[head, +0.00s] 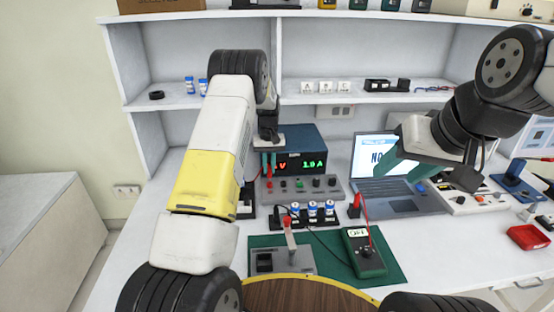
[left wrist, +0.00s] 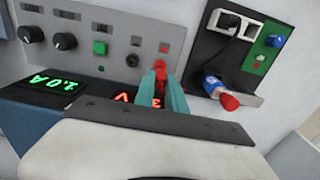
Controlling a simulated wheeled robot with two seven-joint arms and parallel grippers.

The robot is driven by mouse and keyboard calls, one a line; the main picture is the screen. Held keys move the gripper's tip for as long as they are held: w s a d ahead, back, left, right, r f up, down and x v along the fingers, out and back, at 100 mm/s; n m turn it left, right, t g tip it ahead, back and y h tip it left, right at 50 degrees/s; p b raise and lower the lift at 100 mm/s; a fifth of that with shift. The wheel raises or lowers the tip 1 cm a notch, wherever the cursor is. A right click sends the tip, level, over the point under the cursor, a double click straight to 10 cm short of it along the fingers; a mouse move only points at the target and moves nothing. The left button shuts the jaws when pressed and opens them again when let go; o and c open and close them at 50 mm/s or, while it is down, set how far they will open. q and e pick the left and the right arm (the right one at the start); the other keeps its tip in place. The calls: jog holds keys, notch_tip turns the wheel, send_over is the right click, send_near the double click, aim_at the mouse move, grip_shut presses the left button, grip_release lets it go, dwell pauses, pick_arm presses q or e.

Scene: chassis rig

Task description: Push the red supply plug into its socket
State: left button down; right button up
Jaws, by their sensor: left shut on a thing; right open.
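My left gripper (head: 268,166) reaches down in front of the blue power supply (head: 305,138), next to its lit display. In the left wrist view its teal fingertips (left wrist: 164,92) are shut on the red plug (left wrist: 160,70). The plug points at the grey panel (left wrist: 112,28), close to a small red round spot (left wrist: 164,47) and a black one beside it. I cannot tell whether the plug touches the panel or which opening is its socket. My right gripper (head: 403,170) is open and empty, raised in front of the laptop (head: 400,190).
A multimeter (head: 365,252) with a red lead lies on a green mat (head: 395,270). Several blue-and-white cylinders (head: 313,209) stand in a black holder behind the mat. A black plate (left wrist: 248,72) with a white outlet is right of the panel in the left wrist view.

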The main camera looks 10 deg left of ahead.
aim_at(269, 168)
pick_arm(q)
jog(key=shift+f, duration=1.3)
jog(key=c, duration=1.3)
grip_release()
notch_tip(269, 168, up, 8)
jog(key=shift+f, duration=0.15)
